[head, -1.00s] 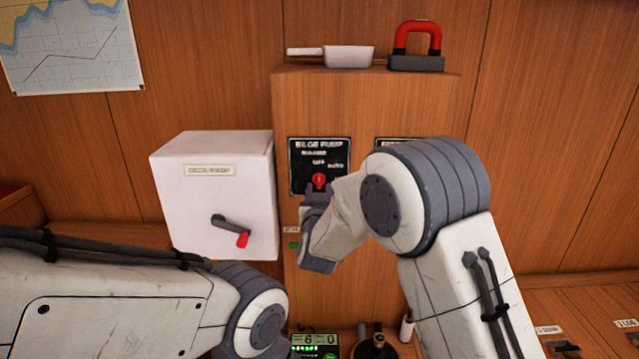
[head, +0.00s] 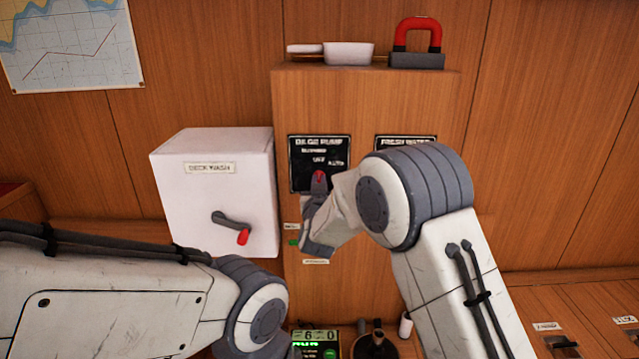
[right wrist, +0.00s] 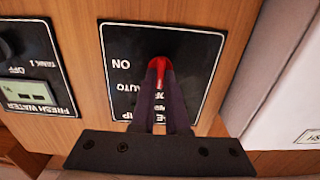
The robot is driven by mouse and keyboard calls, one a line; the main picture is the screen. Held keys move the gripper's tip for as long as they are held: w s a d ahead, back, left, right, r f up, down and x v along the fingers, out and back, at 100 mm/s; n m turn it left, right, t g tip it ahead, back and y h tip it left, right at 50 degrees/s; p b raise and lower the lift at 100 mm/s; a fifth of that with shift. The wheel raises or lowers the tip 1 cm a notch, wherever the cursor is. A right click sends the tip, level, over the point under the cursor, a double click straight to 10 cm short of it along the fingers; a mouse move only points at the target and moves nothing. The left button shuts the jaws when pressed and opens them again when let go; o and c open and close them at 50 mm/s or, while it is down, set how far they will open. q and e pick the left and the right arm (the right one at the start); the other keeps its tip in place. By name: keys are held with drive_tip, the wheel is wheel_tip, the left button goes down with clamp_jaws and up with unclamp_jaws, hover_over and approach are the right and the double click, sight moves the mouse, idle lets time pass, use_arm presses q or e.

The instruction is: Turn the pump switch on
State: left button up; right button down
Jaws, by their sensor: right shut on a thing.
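The bilge pump panel (head: 303,172) is a black plate on the wooden cabinet, with white lettering and a red switch knob (head: 319,176). My right gripper (head: 318,190) is at the knob from below, its two fingers shut on it. In the right wrist view the fingers (right wrist: 160,88) close around the red knob (right wrist: 160,66), in front of the black panel (right wrist: 205,60). The fingers hide part of the lettering and the knob's lower part, so I cannot tell its exact setting. My left gripper is out of view; only my left arm shows.
A white deck wash box (head: 185,205) with a red-tipped lever (head: 232,226) stands left of the panel. A fresh water panel (head: 400,142) is to the right, partly behind my arm. A white scoop (head: 348,53) and a red-handled block (head: 417,60) lie on the cabinet top.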

drive_tip(key=shift+f+m+b, duration=0.15)
drive_tip(key=shift+m+b, duration=0.45)
drive_tip(key=shift+b, duration=0.2)
drive_tip(key=shift+d+f+m+b, duration=0.1)
drive_tip(key=shift+m+b, duration=4.1)
drive_tip(key=shift+b, duration=0.25)
drive_tip(key=shift+d+m+b, duration=0.1)
drive_tip(key=shift+m+b, duration=4.1)
drive_tip(key=shift+b, duration=0.25)
drive_tip(key=c, duration=0.9)
unclamp_jaws()
drive_tip(key=shift+s, duration=0.1)
drive_tip(key=s, duration=1)
drive_tip(key=shift+s, duration=0.15)
